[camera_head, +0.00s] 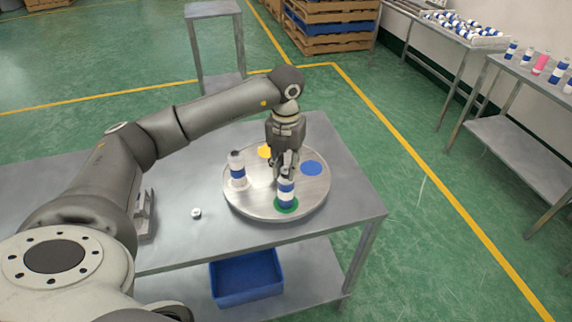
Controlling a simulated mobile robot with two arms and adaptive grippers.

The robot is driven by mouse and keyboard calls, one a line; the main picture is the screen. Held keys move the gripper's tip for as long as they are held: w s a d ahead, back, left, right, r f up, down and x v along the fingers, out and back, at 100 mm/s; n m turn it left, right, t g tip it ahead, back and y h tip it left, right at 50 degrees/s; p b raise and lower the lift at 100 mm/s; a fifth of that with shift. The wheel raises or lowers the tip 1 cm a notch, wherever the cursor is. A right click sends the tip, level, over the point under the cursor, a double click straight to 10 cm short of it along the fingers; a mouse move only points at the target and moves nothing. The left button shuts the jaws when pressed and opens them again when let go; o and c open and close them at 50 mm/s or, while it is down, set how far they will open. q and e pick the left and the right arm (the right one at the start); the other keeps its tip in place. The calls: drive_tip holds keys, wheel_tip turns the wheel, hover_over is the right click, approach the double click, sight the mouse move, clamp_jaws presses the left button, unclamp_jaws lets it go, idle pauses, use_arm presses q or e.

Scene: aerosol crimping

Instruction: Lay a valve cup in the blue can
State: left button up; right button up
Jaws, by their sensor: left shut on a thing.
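A white can with a blue band (286,193) stands upright on the green spot of the round metal turntable (240,206). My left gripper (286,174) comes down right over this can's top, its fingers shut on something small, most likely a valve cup. The fingers hide most of it, and I cannot tell whether it touches the can. A second white can with a blue band (237,172) stands on the left of the turntable. A small white piece (196,213) lies on the table to the left of the turntable. My right gripper is not in view.
The turntable also has a yellow spot (265,151) and a bare blue spot (311,168). It sits on a metal table (345,200). A blue bin (246,280) is on the shelf below. Side tables with more bottles (540,64) stand at the right.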

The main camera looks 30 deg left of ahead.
sight(286, 167)
use_arm(q)
drive_tip(key=o, duration=0.7)
drive_tip(key=o, duration=0.6)
drive_tip(key=shift+r, duration=0.1)
drive_tip(key=shift+r+p, duration=2.25)
drive_tip(key=shift+r, duration=1.2)
